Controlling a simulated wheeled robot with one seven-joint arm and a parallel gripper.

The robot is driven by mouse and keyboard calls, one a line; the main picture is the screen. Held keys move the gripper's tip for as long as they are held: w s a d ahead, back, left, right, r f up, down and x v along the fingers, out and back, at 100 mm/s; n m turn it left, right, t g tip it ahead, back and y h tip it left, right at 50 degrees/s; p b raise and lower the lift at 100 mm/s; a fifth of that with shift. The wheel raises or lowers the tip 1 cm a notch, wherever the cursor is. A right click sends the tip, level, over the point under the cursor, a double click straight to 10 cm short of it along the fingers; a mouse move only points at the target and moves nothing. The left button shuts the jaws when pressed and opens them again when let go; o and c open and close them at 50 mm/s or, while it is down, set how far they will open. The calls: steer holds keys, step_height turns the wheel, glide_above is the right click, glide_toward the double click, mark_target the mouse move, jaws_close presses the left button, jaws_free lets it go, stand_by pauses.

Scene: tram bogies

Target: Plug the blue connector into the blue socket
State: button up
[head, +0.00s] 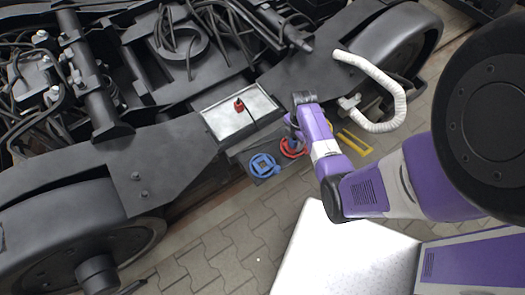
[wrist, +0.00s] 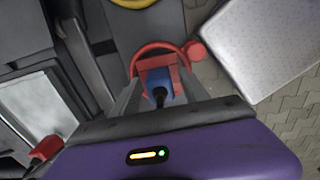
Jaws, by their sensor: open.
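The blue connector (wrist: 157,78), with a black cable end, stands at the red socket (wrist: 183,50) in the wrist view and appears to sit in its ring. In the head view the red socket (head: 292,150) shows below my gripper (head: 293,122). My gripper (wrist: 158,86) is open, with one finger on each side of the blue connector; contact cannot be told. The blue socket (head: 262,166), a blue ring with a square face and a lid, is to the left of the red socket and looks empty. I do not make it out in the wrist view.
A red connector (head: 239,104) stands on a metal tray (head: 215,122) to the left. A yellow socket part (head: 355,142) and a white hose (head: 385,82) are on the right. The dark bogie frame and wheels surround the panel. A pale flat surface (head: 340,255) lies below.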

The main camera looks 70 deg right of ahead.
mark_target(295, 139)
jaws_close()
stand_by(0.3)
steer(key=shift+r, duration=0.15)
steer(key=shift+r+p, duration=2.9)
steer(key=shift+p, duration=0.3)
